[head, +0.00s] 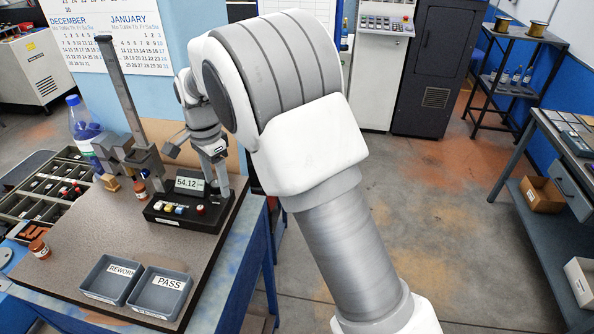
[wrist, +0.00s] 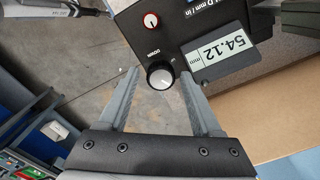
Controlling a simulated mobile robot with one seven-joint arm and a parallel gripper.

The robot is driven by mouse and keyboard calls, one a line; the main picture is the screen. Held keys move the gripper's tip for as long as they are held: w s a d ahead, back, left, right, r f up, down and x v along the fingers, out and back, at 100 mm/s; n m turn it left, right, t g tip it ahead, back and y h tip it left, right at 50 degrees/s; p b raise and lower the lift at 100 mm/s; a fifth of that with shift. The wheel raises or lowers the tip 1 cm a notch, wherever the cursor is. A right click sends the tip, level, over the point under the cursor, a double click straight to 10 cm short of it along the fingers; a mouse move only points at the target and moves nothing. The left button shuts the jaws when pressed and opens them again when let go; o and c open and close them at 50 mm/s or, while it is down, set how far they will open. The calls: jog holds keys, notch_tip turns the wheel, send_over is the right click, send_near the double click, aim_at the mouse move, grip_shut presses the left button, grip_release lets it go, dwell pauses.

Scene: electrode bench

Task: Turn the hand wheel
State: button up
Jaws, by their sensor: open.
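The hand wheel (wrist: 160,75) is a small round knob with a dark rim and a pale face, on the side of the black gauge base (wrist: 150,45). An arrow label with the word DOWN is printed beside it. My gripper (wrist: 159,73) is open, with one grey finger on each side of the wheel in the wrist view. I cannot tell whether either finger touches it. In the head view my gripper (head: 226,172) is at the right of the height gauge's display (head: 189,184), which reads 54.12. The wheel is hidden there.
A red knob (wrist: 152,21) is close to the wheel. The gauge column (head: 118,90) stands tall at the left. REWORK (head: 110,279) and PASS (head: 160,291) trays sit at the bench front. A compartment tray (head: 22,207) and a bottle (head: 82,125) are at left.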

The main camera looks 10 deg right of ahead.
aim_at(215, 184)
jog(key=shift+n, duration=1.2)
jog(key=n, duration=0.3)
jog(key=shift+a+b, duration=0.15)
jog(key=shift+b, duration=0.2)
jog(key=n, duration=0.4)
jog(key=shift+n, duration=0.6)
jog(key=n, duration=2.3)
jog(key=shift+w, duration=0.1)
jog(key=n+b, duration=0.1)
jog(key=n, duration=0.4)
jog(key=shift+f+b, duration=0.1)
jog(key=shift+b, duration=0.2)
jog(key=n+b, duration=0.2)
jog(key=n, duration=0.4)
jog(key=shift+a+f+b, duration=0.1)
jog(key=shift+b, duration=0.25)
notch_tip(215, 184, up, 18)
jog(key=p, duration=0.3)
jog(key=s+d+f+m+t+h+b, duration=0.1)
jog(key=s+d+m+t, duration=0.3)
jog(key=s+d+m, duration=1.5)
jog(key=d+m, duration=0.1)
jog(key=m, duration=0.5)
jog(key=shift+s+d+f+m+b, duration=0.15)
jog(key=shift+d+f+m+b, duration=0.15)
